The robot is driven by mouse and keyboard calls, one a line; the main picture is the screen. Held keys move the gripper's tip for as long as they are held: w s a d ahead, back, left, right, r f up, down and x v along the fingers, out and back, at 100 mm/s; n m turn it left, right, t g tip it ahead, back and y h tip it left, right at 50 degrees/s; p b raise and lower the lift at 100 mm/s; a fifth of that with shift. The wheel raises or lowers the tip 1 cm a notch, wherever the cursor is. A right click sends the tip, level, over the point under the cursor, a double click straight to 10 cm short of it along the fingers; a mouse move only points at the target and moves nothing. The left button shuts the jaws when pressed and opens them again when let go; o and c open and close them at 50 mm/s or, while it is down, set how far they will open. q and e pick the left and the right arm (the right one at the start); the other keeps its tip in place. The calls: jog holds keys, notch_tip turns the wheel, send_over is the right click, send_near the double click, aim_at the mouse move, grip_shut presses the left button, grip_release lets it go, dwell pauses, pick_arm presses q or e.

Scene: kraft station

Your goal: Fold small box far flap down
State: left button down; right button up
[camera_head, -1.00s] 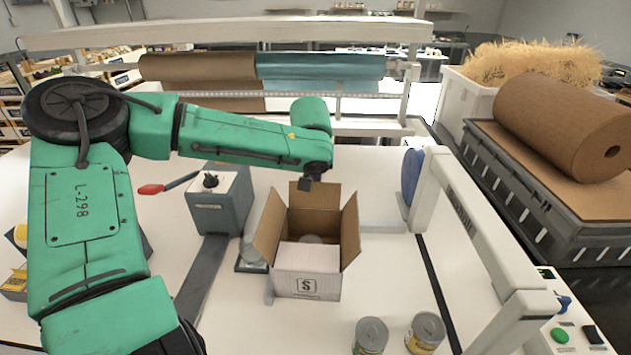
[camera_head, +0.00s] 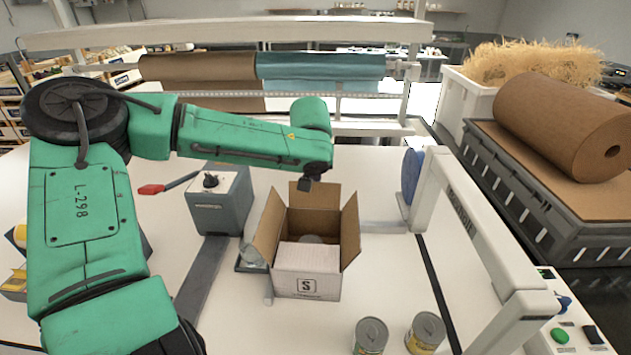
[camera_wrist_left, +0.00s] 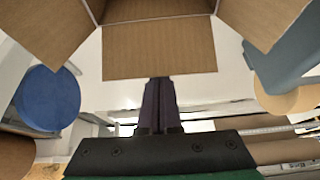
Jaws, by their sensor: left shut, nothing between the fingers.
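The small box (camera_head: 305,285) stands open on the white table, with an "S" mark on its near side. Its far flap (camera_head: 315,196) stands up at the back, and the side flaps are spread outward. The far flap also shows in the wrist view (camera_wrist_left: 160,48), brown and flat. My left gripper (camera_head: 306,185) is at the far flap's top edge, shut and empty. In the wrist view its dark fingers (camera_wrist_left: 160,82) lie together, with tips at the flap's edge; I cannot tell whether they touch it. My right gripper is not in view.
A grey device with a black knob (camera_head: 220,200) stands left of the box. Two cans (camera_head: 371,335) stand at the near right. A white frame (camera_head: 470,225) with a blue disc (camera_head: 412,175) is to the right. The table in front of the box is mostly clear.

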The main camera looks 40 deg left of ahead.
pick_arm(q)
jog(key=shift+s+d+r, duration=0.1)
jog(key=shift+s+d, duration=0.7)
jog(key=shift+s, duration=0.35)
jog(key=shift+s+d, duration=0.8)
jog(key=shift+s, duration=0.3)
jog(key=shift+s+d, duration=0.2)
jog(key=shift+s, duration=0.05)
jog(key=shift+s+d+f, duration=0.25)
jog(key=shift+s+d, duration=0.1)
jog(key=shift+s, duration=0.15)
jog(key=shift+s+d+f, duration=0.25)
jog(key=shift+s+d, duration=0.05)
jog(key=shift+s, duration=0.15)
jog(key=shift+b, duration=0.3)
